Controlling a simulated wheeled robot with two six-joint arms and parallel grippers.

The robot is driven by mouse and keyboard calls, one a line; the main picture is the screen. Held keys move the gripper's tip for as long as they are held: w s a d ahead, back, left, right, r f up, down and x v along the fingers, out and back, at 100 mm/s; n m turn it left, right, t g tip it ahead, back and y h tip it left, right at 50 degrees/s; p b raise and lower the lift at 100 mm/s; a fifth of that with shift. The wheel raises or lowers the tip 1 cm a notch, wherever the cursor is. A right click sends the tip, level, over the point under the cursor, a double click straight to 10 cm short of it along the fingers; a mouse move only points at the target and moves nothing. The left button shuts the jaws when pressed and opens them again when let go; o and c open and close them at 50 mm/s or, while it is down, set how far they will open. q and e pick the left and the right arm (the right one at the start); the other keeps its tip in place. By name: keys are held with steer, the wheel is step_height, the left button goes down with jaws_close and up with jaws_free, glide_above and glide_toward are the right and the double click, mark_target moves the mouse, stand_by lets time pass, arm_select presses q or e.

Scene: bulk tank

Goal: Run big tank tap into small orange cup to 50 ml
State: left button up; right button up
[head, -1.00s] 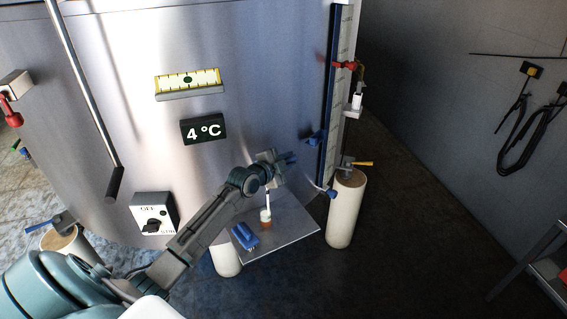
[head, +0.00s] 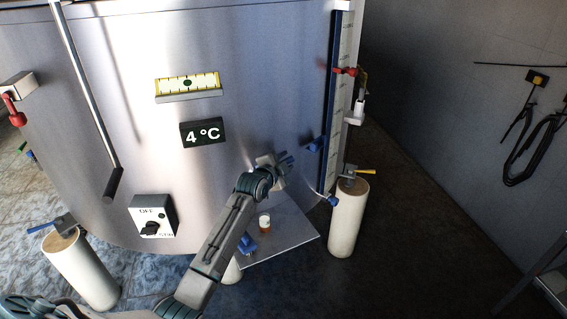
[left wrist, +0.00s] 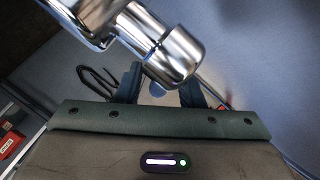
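The small orange cup (head: 265,227) stands upright on the metal tray (head: 293,238) below the big steel tank (head: 260,80). Its upper part looks white; the level inside is too small to read. My left gripper (head: 286,160) is above the cup, close to the tank wall, with its fingers pointing right. In the left wrist view, a shiny metal tap spout (left wrist: 172,58) crosses in front of my left gripper (left wrist: 160,92). The fingers stand apart and I see no clear grip on anything. The tap is hidden by my wrist in the head view. My right gripper is out of view.
A blue object (head: 247,243) lies on the tray, partly behind my left arm. A level gauge (head: 338,110) with blue and red valves runs up the tank's right side. A pale tank leg (head: 348,220) stands right of the tray.

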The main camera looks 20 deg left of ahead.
arm_select(q)
steer(key=shift+o, duration=0.2)
steer(key=b+v, duration=0.3)
steer(key=v, duration=0.7)
steer(key=shift+s, duration=0.4)
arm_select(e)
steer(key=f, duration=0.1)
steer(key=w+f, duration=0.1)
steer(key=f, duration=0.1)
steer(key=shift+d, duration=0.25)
